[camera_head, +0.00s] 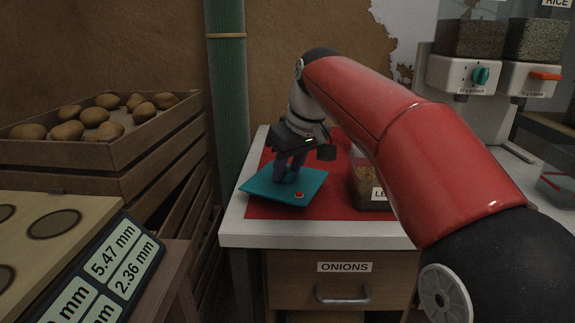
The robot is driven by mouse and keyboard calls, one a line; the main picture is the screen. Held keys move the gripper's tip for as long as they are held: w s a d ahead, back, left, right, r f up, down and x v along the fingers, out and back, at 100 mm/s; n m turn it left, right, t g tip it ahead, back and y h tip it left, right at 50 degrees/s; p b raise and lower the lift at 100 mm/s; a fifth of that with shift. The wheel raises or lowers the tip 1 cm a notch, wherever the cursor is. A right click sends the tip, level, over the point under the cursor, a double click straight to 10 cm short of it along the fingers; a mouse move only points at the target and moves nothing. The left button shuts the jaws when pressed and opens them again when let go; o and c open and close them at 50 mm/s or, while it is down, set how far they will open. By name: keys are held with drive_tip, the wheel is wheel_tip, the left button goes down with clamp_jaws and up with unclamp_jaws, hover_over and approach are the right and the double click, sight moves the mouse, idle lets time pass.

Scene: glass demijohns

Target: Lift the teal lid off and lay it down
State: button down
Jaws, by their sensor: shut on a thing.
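The teal lid (261,190) is a flat square panel with a small red button (299,195) near its front right corner. It shows over the red mat (254,209) on the white table, at the table's left side. My gripper (287,177) points down at the lid's middle and is shut on it, with the fingers partly hiding the grip point. I cannot tell whether the lid touches the mat or hangs just above it. A clear container with brown contents (367,188) stands to the right of the lid, partly hidden by my red arm.
A wooden crate of potatoes (146,143) stands at the left. A green pipe (226,90) rises behind the table's left edge. Dispensers (465,75) stand at the back right. A drawer labelled ONIONS (343,285) is below the white tabletop (238,228).

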drive_tip(key=shift+f+b, duration=0.65)
drive_tip(key=shift+f, duration=0.3)
idle(0.5)
drive_tip(key=c, duration=1)
unclamp_jaws()
drive_tip(key=shift+o, duration=0.2)
